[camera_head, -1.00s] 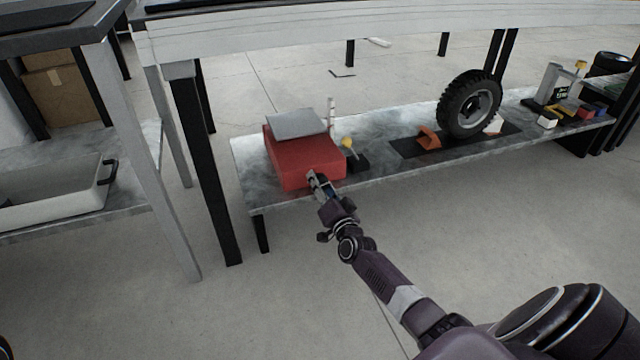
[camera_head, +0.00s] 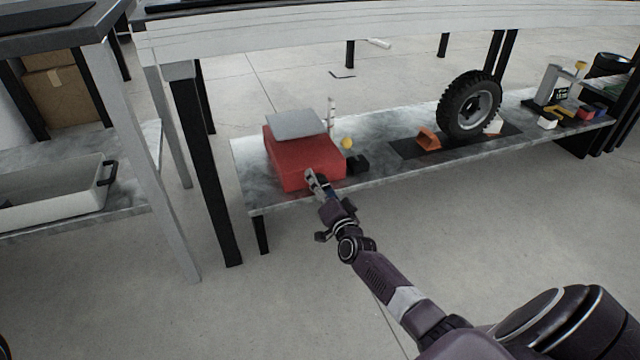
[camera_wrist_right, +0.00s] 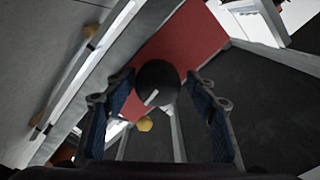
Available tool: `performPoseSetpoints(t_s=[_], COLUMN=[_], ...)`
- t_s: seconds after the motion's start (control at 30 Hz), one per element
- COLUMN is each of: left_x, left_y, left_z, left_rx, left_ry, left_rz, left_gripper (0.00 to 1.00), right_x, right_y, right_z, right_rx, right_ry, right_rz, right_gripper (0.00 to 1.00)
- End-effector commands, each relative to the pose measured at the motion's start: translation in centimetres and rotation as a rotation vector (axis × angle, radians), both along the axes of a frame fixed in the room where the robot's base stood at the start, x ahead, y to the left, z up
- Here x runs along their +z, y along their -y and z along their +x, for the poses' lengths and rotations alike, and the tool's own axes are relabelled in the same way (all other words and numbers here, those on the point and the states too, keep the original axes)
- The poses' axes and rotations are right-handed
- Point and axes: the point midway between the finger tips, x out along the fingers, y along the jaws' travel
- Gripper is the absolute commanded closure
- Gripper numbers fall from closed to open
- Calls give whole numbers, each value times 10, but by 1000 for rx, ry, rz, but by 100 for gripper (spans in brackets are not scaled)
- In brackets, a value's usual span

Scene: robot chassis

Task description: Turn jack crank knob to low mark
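The red jack box (camera_head: 300,163) with a grey top plate (camera_head: 296,124) sits on the low grey shelf. In the right wrist view its red face (camera_wrist_right: 195,45) shows behind a round dark knob (camera_wrist_right: 158,78) with a short white mark. My right gripper (camera_head: 312,182) is at the box's front face. In the right wrist view my right gripper (camera_wrist_right: 163,108) has its blue-padded fingers apart, one on each side of the knob, with visible gaps. I see no clear contact. The knob is hidden in the head view. My left gripper is not in view.
A small black block with a yellow ball (camera_head: 347,143) stands right of the box. An orange wedge (camera_head: 428,139) and a tire (camera_head: 469,105) are farther right on the shelf (camera_head: 385,173). Table legs (camera_head: 205,165) stand to the left. The floor in front is clear.

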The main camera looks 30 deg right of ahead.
Motion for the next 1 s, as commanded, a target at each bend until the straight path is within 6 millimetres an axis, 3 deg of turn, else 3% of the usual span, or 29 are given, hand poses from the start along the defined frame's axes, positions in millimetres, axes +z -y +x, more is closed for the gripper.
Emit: performPoseSetpoints(t_s=[0.37,1.0], left_x=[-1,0], left_y=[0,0], left_z=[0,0], left_rx=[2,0], left_ry=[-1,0], left_rz=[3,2], left_gripper=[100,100], right_x=[-5,-1], right_y=[-1,-18], right_z=[-6,-73], right_rx=[1,0], right_ry=[-8,-1], right_rz=[2,0], right_gripper=[46,46])
